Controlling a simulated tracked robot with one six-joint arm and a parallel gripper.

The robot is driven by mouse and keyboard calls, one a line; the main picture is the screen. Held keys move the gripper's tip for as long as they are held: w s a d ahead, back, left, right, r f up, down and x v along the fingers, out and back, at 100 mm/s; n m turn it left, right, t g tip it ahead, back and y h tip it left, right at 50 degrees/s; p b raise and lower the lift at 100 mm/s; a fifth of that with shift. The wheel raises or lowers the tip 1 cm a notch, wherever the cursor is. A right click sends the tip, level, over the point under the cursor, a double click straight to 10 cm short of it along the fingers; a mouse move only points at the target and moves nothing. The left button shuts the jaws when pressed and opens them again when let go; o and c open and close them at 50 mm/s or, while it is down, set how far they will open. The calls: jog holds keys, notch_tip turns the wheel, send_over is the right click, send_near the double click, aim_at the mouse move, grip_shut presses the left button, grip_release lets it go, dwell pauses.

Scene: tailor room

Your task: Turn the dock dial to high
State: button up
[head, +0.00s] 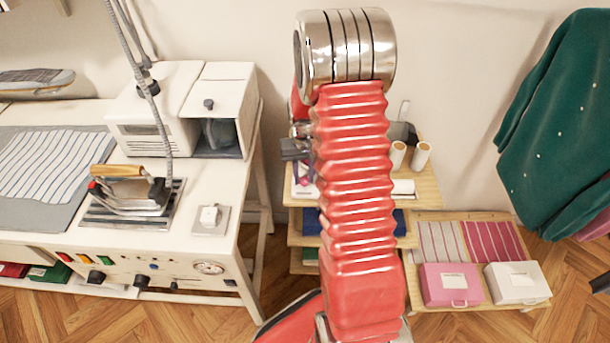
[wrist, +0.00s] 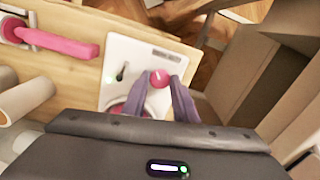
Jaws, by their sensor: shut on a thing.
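The dock (wrist: 139,56) is a white plate on a wooden shelf top in the wrist view. It carries a round pink dial (wrist: 159,77) with a pale mark, a small black switch, a green light and a dark label. My gripper (wrist: 165,86) has its two purple-grey fingers shut on the dial from the near side. A pink ring shows partly behind the fingers. In the head view, my gripper (head: 304,168) is low over the shelf unit, left of my red arm.
A pink-handled tool (wrist: 62,42) lies left of the dock. Pale rolls (wrist: 30,100) stand nearer. The wooden shelf unit (head: 425,190) stands against the wall. An ironing table (head: 225,180) is to its left; a pink box (head: 450,284) and white box (head: 512,283) are at right.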

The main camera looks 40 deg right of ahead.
aim_at(304, 180)
jog(key=shift+s+a+f+n, duration=0.15)
jog(key=shift+s+n, duration=0.1)
jog(key=shift+n, duration=0.15)
jog(key=o, duration=1)
jog(key=shift+w, duration=0.1)
notch_tip(304, 180, up, 14)
jog(key=shift+f, duration=0.1)
dwell(0.6)
